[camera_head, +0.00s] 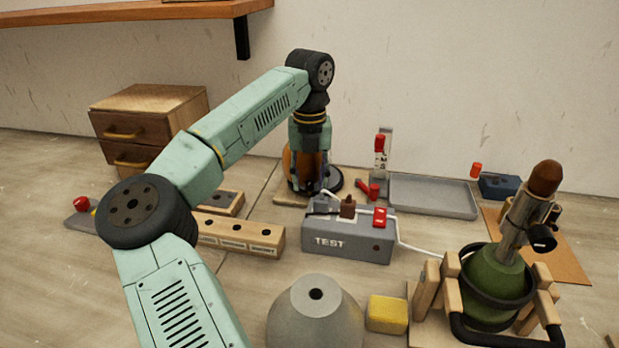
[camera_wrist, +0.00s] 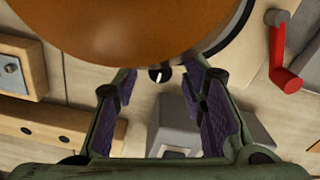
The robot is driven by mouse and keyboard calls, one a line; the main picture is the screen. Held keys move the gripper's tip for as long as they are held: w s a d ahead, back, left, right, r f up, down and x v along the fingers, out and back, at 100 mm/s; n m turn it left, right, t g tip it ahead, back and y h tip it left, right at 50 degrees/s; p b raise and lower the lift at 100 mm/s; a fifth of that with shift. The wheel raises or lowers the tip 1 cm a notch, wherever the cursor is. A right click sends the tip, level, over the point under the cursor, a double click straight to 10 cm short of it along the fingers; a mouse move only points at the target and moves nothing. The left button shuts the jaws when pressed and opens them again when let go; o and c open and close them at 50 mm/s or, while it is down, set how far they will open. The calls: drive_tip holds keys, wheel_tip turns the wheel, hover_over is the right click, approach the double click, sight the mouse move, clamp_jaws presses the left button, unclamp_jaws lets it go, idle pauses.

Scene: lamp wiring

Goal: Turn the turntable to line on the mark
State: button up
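The turntable is a dark round disc (camera_head: 333,181) at the back middle of the bench, low beneath my gripper. An orange rounded body (camera_head: 291,165) stands on it, partly hidden behind my gripper (camera_head: 308,184). In the wrist view the orange body (camera_wrist: 130,25) fills the top, and part of a dark curved rim (camera_wrist: 226,42) shows beside it. A small black piece with a white mark (camera_wrist: 160,74) shows below the orange body. My gripper (camera_wrist: 162,76) has its purple-padded fingers apart, with nothing clearly held between them. Whether the fingers touch the orange body, I cannot tell.
A red-handled lever (camera_wrist: 283,62) is close on the right. The grey TEST box (camera_head: 345,238) with its cable stands in front, and wooden hole blocks (camera_head: 240,233) lie to the left. A grey tray (camera_head: 432,196) is at right. A green lamp base (camera_head: 492,285) stands in a wooden cradle.

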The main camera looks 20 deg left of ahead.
wheel_tip(320, 180, up, 12)
idle(0.6)
